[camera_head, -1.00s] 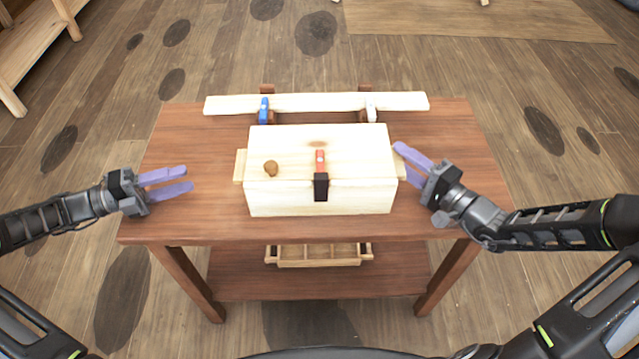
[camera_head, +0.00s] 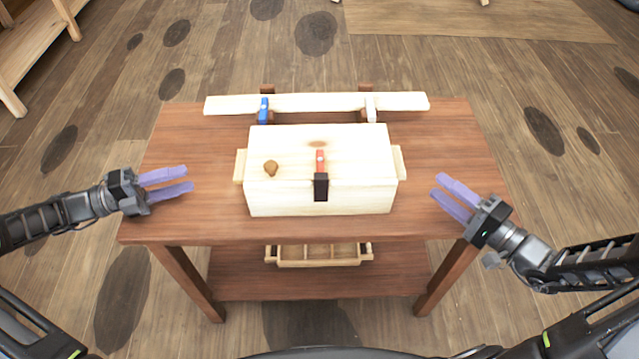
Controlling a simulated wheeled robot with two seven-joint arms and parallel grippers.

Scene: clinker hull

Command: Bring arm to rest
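My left gripper (camera_head: 188,178) is open and empty over the left edge of the table, apart from the wooden chest. My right gripper (camera_head: 437,186) is open and empty over the right part of the table, with a gap between its purple fingers and the chest. The pale wooden chest (camera_head: 350,196) stands closed in the middle of the table.
The brown table (camera_head: 452,130) has bare room on both sides of the chest. Behind the chest a pale plank (camera_head: 320,102) lies across supports, with a blue clamp (camera_head: 264,110) and a white clamp (camera_head: 370,109). A divided tray (camera_head: 318,255) is on the lower shelf.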

